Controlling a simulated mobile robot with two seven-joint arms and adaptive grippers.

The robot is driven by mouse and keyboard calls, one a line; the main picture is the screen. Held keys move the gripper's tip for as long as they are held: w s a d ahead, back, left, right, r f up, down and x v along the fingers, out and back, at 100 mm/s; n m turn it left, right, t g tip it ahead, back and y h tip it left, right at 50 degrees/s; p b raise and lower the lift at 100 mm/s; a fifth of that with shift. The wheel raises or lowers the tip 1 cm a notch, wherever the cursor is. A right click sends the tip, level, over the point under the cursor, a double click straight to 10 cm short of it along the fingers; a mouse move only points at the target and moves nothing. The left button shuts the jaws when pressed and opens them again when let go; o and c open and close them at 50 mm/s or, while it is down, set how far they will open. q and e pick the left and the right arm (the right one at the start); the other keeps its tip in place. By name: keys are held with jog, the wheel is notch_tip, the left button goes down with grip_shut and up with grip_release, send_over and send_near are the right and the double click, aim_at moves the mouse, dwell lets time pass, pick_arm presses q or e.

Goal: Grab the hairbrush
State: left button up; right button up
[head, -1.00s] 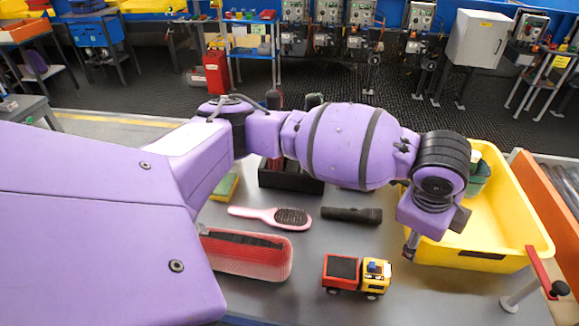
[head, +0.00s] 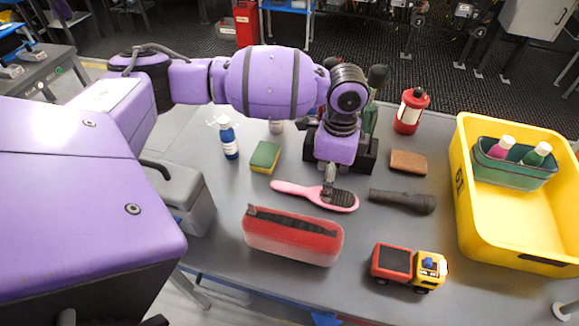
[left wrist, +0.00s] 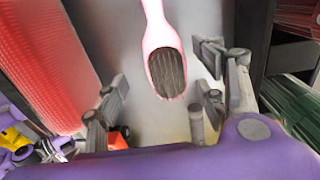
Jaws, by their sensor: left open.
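The pink hairbrush (head: 300,192) lies on the grey table with its dark bristles facing up, handle to the left and head to the right. My left gripper (head: 329,188) is just above the brush head in the head view and hides a little of it. In the left wrist view the hairbrush (left wrist: 164,60) points its head toward my left gripper (left wrist: 160,112), whose fingers are spread open with nothing between them. I cannot tell the exact height above the brush. My right gripper is not in view.
A red pencil case (head: 292,240) lies in front of the brush, a black flashlight (head: 402,201) to its right. A black holder (head: 366,155) stands close behind. A toy truck (head: 408,267), sponge (head: 265,157) and yellow crate (head: 470,215) are also near.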

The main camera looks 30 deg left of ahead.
aim_at(314, 191)
pick_arm(q)
notch_tip(314, 191, down, 5)
jog(key=shift+d+f, duration=0.15)
jog(key=shift+f, duration=0.05)
jog(key=shift+s, duration=0.1)
jog(key=c, duration=1.2)
jog(key=shift+o, duration=0.2)
